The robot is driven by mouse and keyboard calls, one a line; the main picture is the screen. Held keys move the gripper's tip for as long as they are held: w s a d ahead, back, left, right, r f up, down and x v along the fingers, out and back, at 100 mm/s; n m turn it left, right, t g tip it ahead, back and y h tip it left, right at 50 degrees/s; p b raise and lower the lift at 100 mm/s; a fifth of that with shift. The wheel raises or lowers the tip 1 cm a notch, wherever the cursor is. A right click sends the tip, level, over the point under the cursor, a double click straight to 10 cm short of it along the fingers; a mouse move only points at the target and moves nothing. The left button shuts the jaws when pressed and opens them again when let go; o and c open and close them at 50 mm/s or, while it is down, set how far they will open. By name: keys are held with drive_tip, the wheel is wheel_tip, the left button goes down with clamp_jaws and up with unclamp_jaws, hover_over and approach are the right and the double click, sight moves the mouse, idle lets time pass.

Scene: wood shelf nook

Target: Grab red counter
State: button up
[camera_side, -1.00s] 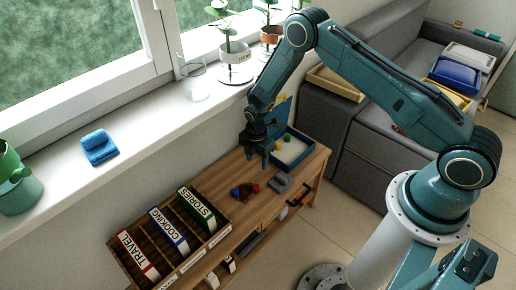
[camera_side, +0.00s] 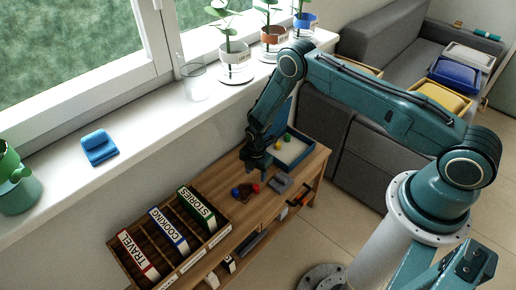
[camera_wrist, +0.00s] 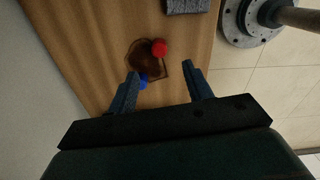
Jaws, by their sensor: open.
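The red counter (camera_wrist: 159,48) is a small round piece at the right edge of a dark brown patch (camera_wrist: 143,62) on the wooden shelf top. In the side view the red counter (camera_side: 256,188) sits just below my gripper (camera_side: 258,170). The blue counter (camera_wrist: 143,82) lies close by, partly hidden by the left finger in the wrist view; it also shows in the side view (camera_side: 235,192). My gripper (camera_wrist: 165,80) is open and empty, its fingers apart above the shelf top, with the red counter ahead of and between the fingertips.
A blue tray (camera_side: 306,160) with yellow and green counters stands behind my gripper. A grey block (camera_side: 281,181) is to the right. A wooden box (camera_side: 226,228) with labelled dividers stands at the front left. The window wall runs along the left.

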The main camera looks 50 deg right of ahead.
sight(256, 186)
drive_tip(key=shift+f, duration=1.75)
drive_tip(key=shift+f, duration=2.55)
drive_tip(key=shift+w, duration=0.1)
drive_tip(key=c, duration=1)
